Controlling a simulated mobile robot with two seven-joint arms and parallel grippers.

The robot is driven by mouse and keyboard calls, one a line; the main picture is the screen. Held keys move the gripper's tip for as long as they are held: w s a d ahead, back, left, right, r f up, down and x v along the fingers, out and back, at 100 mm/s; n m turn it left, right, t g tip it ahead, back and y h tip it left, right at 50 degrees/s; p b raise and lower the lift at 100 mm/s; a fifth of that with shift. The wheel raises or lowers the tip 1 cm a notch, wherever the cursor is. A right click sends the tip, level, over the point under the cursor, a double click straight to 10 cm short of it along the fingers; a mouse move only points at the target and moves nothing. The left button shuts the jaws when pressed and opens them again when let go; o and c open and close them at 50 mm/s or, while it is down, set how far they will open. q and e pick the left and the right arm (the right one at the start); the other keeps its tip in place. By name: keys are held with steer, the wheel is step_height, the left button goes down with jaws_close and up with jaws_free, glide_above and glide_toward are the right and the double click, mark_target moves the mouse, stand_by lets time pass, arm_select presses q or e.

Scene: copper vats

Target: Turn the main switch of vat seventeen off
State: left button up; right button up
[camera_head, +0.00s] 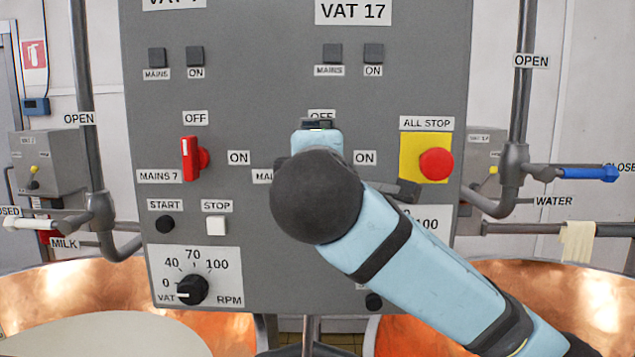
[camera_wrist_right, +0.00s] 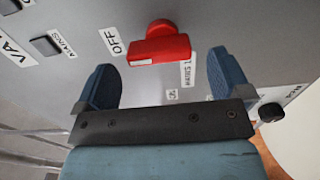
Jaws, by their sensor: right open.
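The grey control panel (camera_head: 250,100) fills the middle of the head view, with the VAT 17 plate (camera_head: 352,11) at top right. My right gripper (camera_head: 320,140) is in front of the vat seventeen switch and hides it in the head view. In the right wrist view the red main switch (camera_wrist_right: 160,47) shows, its handle in line with the OFF label (camera_wrist_right: 113,40). The MAINS label (camera_wrist_right: 187,73) is beside it. My right gripper (camera_wrist_right: 163,62) is open and empty, its fingers to either side of the handle with gaps. My left gripper is out of view.
The vat 7 red switch (camera_head: 191,158) is left of my right arm. The red all-stop button (camera_head: 436,164) on its yellow plate is close to the right of it. Pipes with valve handles (camera_head: 585,173) stand at both sides, and copper vats (camera_head: 560,300) lie below.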

steer(key=s+b, duration=0.2)
steer(key=s, duration=0.8)
steer(key=shift+s, duration=0.2)
